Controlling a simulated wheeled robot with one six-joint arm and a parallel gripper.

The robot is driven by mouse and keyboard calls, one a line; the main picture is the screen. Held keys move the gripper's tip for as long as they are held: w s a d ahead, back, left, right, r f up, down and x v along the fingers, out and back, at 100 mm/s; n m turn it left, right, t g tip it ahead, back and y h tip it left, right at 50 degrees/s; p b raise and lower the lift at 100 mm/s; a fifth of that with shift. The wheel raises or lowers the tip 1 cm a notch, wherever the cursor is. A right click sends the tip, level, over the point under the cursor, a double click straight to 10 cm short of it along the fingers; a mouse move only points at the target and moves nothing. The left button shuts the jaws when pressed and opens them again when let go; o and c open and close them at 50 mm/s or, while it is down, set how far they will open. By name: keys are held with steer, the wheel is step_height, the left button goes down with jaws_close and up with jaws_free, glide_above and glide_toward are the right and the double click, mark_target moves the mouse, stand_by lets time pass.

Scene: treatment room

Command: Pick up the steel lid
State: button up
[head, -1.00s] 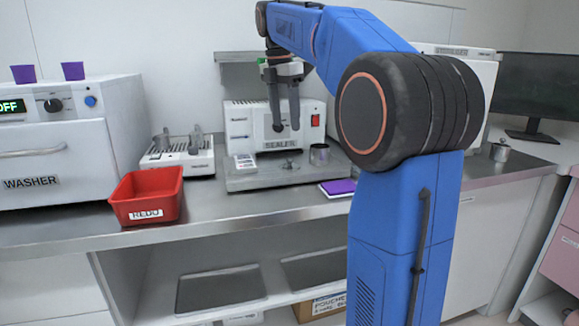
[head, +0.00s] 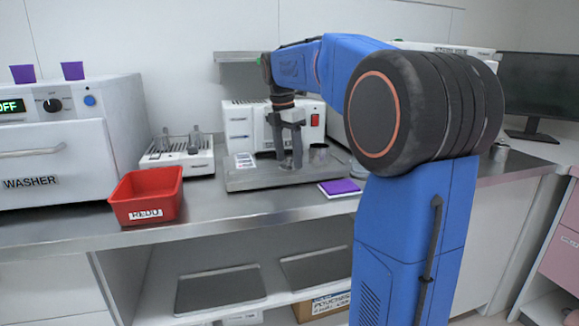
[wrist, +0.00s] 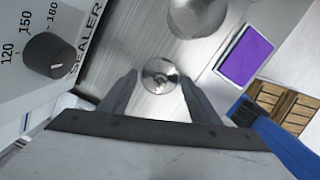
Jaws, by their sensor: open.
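The steel lid (wrist: 160,74) is a small shiny round piece in the wrist view, lying on the brushed grey platform in front of the sealer. My gripper (wrist: 159,80) is open, with one finger on each side of the lid and gaps between. In the head view my gripper (head: 290,165) points down low over the sealer's platform. Its fingers hide most or all of the lid there, and I cannot tell how far above the platform the tips are.
A steel cup (wrist: 198,14) stands close to the lid; it also shows in the head view (head: 319,153). The sealer (head: 240,125) rises behind. A purple pad (head: 340,187) lies at front right. A red REDO bin (head: 147,196) and a white rack (head: 178,156) stand left.

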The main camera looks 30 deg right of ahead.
steer(key=shift+f, duration=0.2)
steer(key=c, duration=1.3)
steer(key=shift+c, duration=0.2)
